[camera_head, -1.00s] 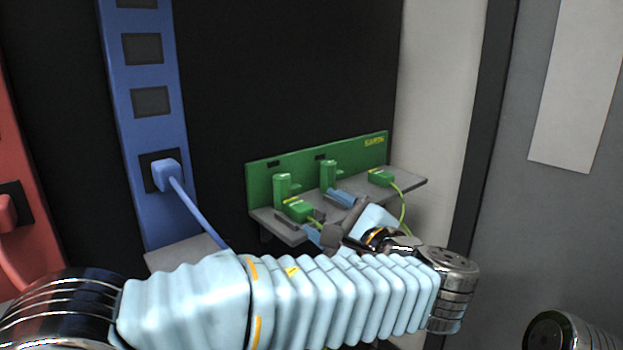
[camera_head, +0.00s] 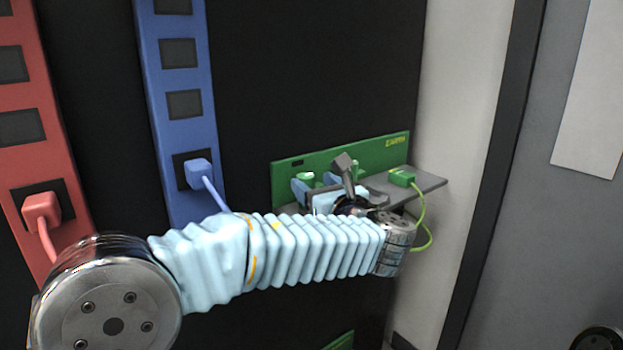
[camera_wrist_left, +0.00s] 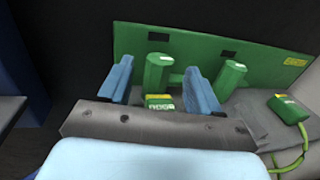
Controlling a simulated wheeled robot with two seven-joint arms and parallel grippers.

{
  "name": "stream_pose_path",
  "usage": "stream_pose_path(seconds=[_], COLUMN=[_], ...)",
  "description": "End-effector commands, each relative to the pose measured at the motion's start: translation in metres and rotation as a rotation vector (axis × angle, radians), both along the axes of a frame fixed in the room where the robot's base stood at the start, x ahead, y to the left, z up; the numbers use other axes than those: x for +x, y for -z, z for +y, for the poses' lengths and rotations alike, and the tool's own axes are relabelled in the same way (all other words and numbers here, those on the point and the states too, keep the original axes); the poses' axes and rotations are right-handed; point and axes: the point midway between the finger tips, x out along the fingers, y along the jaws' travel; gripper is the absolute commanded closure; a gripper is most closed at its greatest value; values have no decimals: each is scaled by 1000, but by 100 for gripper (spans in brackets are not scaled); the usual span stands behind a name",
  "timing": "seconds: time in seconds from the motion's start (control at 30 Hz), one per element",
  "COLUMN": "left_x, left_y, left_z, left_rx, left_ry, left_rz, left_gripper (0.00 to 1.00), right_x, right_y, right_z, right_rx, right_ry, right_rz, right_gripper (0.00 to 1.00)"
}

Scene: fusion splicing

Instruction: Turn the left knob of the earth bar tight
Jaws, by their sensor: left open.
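The green earth bar (camera_head: 385,147) is mounted on the dark panel, with a grey shelf below it. In the left wrist view, the left knob (camera_wrist_left: 157,73) is an upright green post between the two blue fingers of my left gripper (camera_wrist_left: 160,86). The fingers are apart, and I cannot tell whether either touches the knob. The right knob (camera_wrist_left: 229,78) stands just right of the right finger. A green connector (camera_wrist_left: 160,102) sits in front of the left knob. In the head view, my left gripper (camera_head: 315,184) and wrist hide much of the knobs. My right gripper is not seen.
Another green connector (camera_head: 402,178) with a yellow-green cable (camera_head: 421,215) is at the shelf's right end. A blue strip (camera_head: 183,104) with a plugged blue connector and a red strip (camera_head: 21,122) stand to the left. A pale wall (camera_head: 460,100) is at right.

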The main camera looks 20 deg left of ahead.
Motion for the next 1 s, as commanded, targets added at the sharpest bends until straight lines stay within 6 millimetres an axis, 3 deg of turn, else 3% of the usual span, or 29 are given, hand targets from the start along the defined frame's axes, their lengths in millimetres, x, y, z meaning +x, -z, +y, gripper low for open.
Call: stream_pose_path(seconds=[0.2, 0.5, 0.87, 1.0], left_x=[17, 19, 19, 19], left_y=[-1, 0, 0, 0], left_z=[14, 16, 16, 16], left_rx=[0, -1, -1, -1], left_ry=[0, 1, 1, 4], left_rz=[-1, -1, -1, -1], left_gripper=[37, 37, 90, 93], right_x=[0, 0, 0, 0], right_y=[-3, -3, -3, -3], right_z=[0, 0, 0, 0], right_rx=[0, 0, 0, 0], right_ry=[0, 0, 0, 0], right_rz=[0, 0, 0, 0], right_gripper=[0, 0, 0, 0])
